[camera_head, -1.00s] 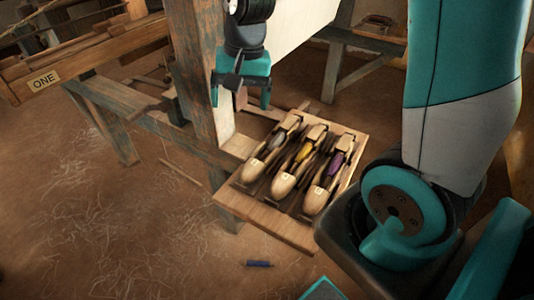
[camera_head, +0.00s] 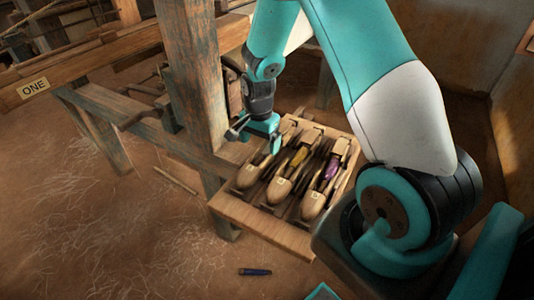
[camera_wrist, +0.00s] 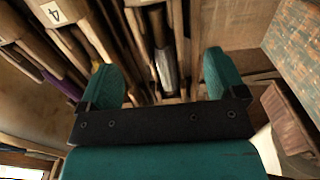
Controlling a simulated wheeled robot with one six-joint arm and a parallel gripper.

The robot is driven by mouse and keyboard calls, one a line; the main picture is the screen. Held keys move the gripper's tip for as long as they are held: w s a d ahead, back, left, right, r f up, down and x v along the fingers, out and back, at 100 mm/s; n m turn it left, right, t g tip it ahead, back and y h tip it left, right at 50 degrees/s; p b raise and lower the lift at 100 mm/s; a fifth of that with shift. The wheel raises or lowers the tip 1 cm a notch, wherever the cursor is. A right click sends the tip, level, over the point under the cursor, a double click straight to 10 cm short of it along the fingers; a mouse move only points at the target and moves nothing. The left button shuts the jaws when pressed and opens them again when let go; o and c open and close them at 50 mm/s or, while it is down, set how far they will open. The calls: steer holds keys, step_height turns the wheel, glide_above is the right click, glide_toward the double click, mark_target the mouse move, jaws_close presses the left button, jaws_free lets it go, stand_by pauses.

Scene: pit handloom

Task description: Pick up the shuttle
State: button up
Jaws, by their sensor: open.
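Three wooden boat-shaped shuttles lie side by side in a wooden rack (camera_head: 257,229). The left shuttle (camera_head: 249,174) has a grey bobbin, seen in the wrist view (camera_wrist: 165,70). The middle shuttle (camera_head: 284,181) has a yellow bobbin and a tag that reads 4 in the wrist view (camera_wrist: 55,13). The right shuttle (camera_head: 317,195) has a purple bobbin. My gripper (camera_head: 256,139) is open over the left shuttle and hides part of it. In the wrist view its fingers (camera_wrist: 160,66) stand on either side of the grey bobbin; contact cannot be told.
A worn wooden loom post (camera_head: 191,75) stands close to the left of my gripper. A beam marked ONE (camera_head: 33,88) runs off to the left. A small dark blue object (camera_head: 255,272) lies on the earthen floor. The floor at the lower left is mostly clear.

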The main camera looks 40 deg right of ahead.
mark_target(261, 157)
steer(key=shift+d+f, duration=0.15)
steer(key=shift+f, duration=1.2)
steer(key=shift+d+f, duration=0.1)
steer(key=shift+f, duration=1.25)
steer(key=c, duration=1.2)
steer(key=shift+o, duration=0.2)
steer(key=shift+w+r, duration=0.1)
steer(key=shift+r, duration=0.05)
step_height(261, 157, up, 20)
steer(key=shift+p, duration=0.4)
